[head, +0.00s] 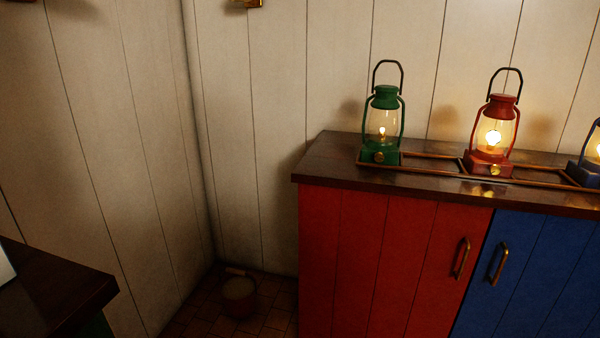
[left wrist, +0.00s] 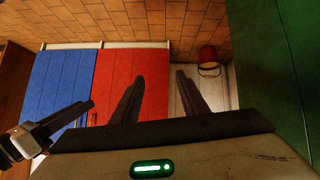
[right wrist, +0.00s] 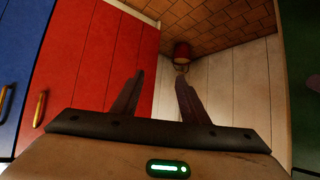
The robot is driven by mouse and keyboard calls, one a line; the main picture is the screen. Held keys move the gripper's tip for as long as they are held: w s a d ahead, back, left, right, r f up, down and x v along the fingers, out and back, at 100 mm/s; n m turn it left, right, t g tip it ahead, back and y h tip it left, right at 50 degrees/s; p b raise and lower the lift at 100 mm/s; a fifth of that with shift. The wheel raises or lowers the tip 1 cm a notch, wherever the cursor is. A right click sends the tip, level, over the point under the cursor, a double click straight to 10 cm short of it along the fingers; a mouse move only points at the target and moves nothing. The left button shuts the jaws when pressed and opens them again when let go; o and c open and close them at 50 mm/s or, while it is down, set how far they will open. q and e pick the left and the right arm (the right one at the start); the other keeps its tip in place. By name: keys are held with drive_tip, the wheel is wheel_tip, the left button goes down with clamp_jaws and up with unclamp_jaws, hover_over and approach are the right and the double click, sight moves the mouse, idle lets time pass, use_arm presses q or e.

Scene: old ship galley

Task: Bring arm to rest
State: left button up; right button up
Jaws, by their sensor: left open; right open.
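My left gripper (left wrist: 158,80) shows in the left wrist view with its two fingers apart and nothing between them. My right gripper (right wrist: 160,80) shows in the right wrist view, also with its fingers apart and empty. Neither gripper shows in the head view. Both wrist pictures look upside down, with the floor at the top. A dark metal piece at the left of the left wrist view looks like part of my other arm.
A bucket (head: 240,300) stands in the floor corner. A dark tabletop (head: 50,285) edges in at left.

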drive_tip(key=s+d+f+m+g, duration=0.1)
drive_tip(key=s+d+f, duration=0.15)
drive_tip(key=s, duration=0.75)
use_arm(q)
wheel_tip(320, 180, up, 9)
drive_tip(key=a+p, duration=0.1)
drive_tip(key=p, duration=1.3)
drive_tip(key=shift+s+f+g+y+p, duration=0.15)
drive_tip(key=shift+s+g+y+p, duration=0.15)
drive_tip(key=shift+g, duration=0.1)
use_arm(e)
wheel_tip(320, 180, up, 8)
drive_tip(key=shift+r+g, duration=0.25)
drive_tip(key=shift+g, duration=0.05)
